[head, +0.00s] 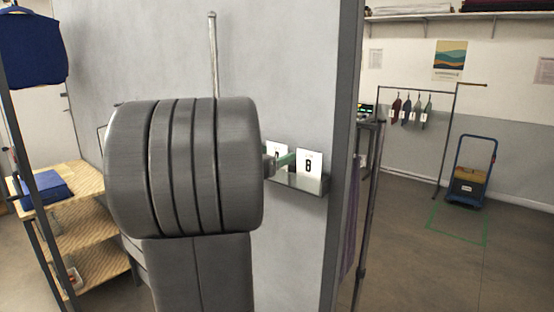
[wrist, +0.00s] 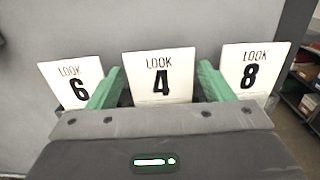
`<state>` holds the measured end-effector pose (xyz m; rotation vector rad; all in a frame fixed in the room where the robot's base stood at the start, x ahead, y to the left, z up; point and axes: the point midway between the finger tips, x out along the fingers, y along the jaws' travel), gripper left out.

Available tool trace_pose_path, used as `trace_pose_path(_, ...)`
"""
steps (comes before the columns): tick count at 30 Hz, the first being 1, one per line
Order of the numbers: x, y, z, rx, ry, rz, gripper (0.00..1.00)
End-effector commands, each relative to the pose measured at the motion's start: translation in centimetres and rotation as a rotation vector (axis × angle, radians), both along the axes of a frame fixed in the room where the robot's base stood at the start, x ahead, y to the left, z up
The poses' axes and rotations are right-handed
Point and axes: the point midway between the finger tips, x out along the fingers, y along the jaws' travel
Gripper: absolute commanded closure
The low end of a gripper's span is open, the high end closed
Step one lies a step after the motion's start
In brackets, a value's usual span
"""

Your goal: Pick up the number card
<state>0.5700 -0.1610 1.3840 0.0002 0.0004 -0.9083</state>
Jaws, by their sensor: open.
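Three white number cards stand side by side in the wrist view: "LOOK 6" (wrist: 76,84) on the left, "LOOK 4" (wrist: 159,77) in the middle and "LOOK 8" (wrist: 250,70) on the right. My gripper (wrist: 159,80) is open, with one green finger on each side of the LOOK 4 card; I cannot tell whether either finger touches it. In the head view the 8 card (head: 310,164) leans on a small grey wall ledge (head: 301,182). Another card (head: 277,158) is partly hidden behind my gripper, and my arm hides the rest.
The ledge is fixed to a grey partition (head: 300,70) ending at a dark post (head: 348,120). A wooden shelf unit (head: 85,222) with folded blue cloth (head: 42,188) stands left. A blue trolley (head: 472,172) stands far right on open floor.

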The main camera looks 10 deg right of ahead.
Motion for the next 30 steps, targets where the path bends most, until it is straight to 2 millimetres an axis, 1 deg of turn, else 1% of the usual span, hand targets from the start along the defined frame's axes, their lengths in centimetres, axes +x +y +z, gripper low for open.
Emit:
trace_pose_path(7, 0.1, -0.2, -0.1, 0.000, 0.000, 0.000, 0.25)
trace_pose_path(8, 0.1, -0.2, -0.1, 0.000, 0.000, 0.000, 0.27)
trace_pose_path(12, 0.1, -0.2, 0.0, 0.000, 0.000, 0.000, 0.55)
trace_pose_path(13, 0.1, -0.2, 0.0, 0.000, 0.000, 0.000, 0.58)
trace_pose_path(23, 0.1, -0.2, 0.1, 0.000, 0.000, 0.000, 0.59)
trace_pose_path(26, 0.1, -0.1, 0.8, -0.001, -0.002, 0.000, 0.59)
trace_pose_path(30, 0.1, -0.1, 3.3, 0.001, -0.007, 0.001, 0.59)
